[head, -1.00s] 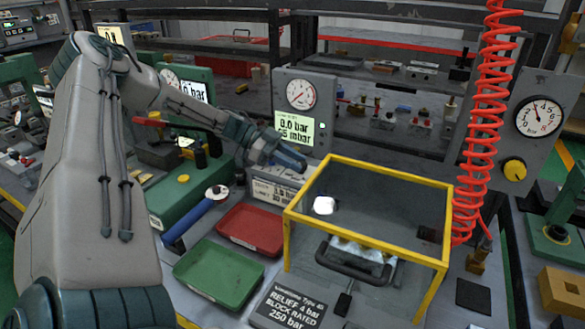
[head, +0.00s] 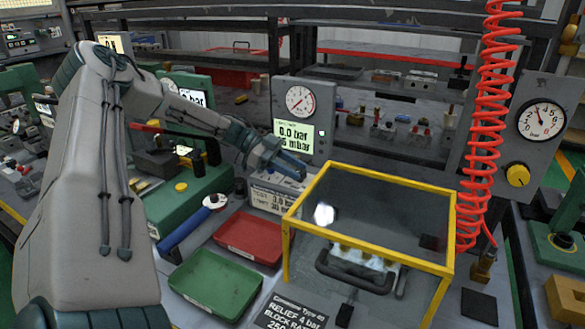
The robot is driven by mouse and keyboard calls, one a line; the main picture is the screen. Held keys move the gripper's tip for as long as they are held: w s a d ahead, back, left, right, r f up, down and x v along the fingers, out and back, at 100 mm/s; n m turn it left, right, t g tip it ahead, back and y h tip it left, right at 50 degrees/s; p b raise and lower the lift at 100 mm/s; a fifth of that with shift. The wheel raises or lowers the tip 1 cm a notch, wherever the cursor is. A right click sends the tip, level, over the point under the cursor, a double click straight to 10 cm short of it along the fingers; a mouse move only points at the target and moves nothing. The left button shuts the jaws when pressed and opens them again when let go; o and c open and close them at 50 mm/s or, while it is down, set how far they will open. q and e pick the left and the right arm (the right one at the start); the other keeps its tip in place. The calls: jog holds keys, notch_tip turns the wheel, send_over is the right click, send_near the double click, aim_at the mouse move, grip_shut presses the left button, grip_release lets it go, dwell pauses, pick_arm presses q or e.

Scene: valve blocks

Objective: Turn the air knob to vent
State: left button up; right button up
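The air knob is a yellow round knob (head: 517,175) on a grey panel at the right, below a round dial gauge (head: 541,119) marked in bar. The gauge needle points up and left, near 4. My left gripper (head: 296,170) is in the middle of the view, by the back left corner of a yellow-framed clear guard (head: 368,250). It is far to the left of the knob and touches nothing that I can make out. Its fingers are seen from the side, so their gap cannot be told. My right gripper is not in view.
A red coiled hose (head: 484,130) hangs just left of the knob's panel. The guard covers a block with a black handle. A red tray (head: 249,238), a green tray (head: 214,281) and a blue-handled tool (head: 185,229) lie left of it. A display (head: 294,134) reads 0.0 bar.

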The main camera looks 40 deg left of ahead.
pick_arm(q)
jog(key=shift+o, duration=1.1)
jog(key=v, duration=0.7)
jog(key=shift+a, duration=0.1)
jog(key=shift+s, duration=0.1)
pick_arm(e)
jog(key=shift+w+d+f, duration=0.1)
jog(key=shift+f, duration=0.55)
pick_arm(q)
jog(key=shift+a, duration=0.1)
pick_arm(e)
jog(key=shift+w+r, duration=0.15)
